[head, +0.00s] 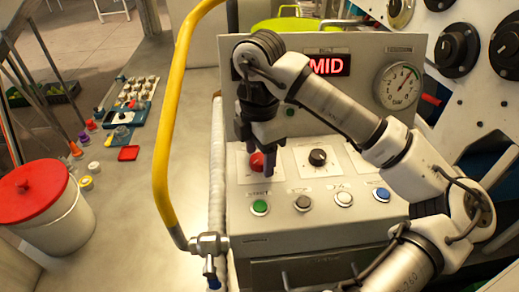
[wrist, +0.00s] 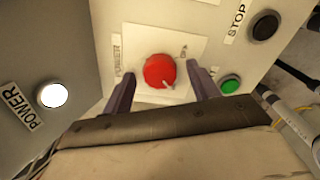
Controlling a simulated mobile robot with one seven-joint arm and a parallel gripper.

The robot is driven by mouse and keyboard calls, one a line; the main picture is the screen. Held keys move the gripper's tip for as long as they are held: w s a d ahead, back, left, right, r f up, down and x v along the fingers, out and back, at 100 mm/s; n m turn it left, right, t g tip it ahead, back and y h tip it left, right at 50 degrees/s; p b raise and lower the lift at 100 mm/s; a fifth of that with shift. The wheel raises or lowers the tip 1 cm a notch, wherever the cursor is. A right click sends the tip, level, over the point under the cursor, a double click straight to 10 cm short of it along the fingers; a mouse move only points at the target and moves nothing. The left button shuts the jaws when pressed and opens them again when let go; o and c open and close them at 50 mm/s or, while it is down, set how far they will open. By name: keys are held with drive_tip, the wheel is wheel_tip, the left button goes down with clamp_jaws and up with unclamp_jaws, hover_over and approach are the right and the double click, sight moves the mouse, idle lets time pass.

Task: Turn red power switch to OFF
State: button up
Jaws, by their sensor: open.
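The red power switch (head: 257,162) is a round knob on a white plate at the left of the grey control panel. In the wrist view the red knob (wrist: 159,69) sits mid-picture, with a pale pointer mark towards its lower right. My gripper (head: 263,164) is open in front of the knob. In the wrist view its two dark fingers (wrist: 161,76) stand left and right of the knob, with gaps on both sides. I cannot tell whether they reach its depth.
A black knob (head: 317,157) is right of the red one. Green (head: 260,207), grey, white and blue (head: 381,194) buttons line the ledge below. A yellow rail (head: 172,120) stands left of the panel.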

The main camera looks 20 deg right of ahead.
drive_tip(key=c, duration=1)
drive_tip(key=shift+f+n+b, duration=0.15)
drive_tip(key=shift+n+b, duration=0.15)
drive_tip(key=shift+b, duration=0.2)
drive_tip(key=n+b, duration=0.2)
drive_tip(key=b, duration=0.1)
drive_tip(key=shift+f+n+b, duration=0.15)
drive_tip(key=shift+n+b, duration=0.15)
drive_tip(key=shift+b, duration=0.05)
drive_tip(key=n+b, duration=0.4)
drive_tip(key=n, duration=0.1)
drive_tip(key=n+b, duration=0.1)
drive_tip(key=n, duration=0.1)
drive_tip(key=n+b, duration=0.1)
drive_tip(key=n, duration=0.1)
drive_tip(key=shift+r+n, duration=0.2)
drive_tip(key=shift+n, duration=0.2)
drive_tip(key=n+b, duration=0.1)
drive_tip(key=n, duration=0.3)
drive_tip(key=shift+r+n, duration=0.1)
drive_tip(key=shift+n, duration=0.3)
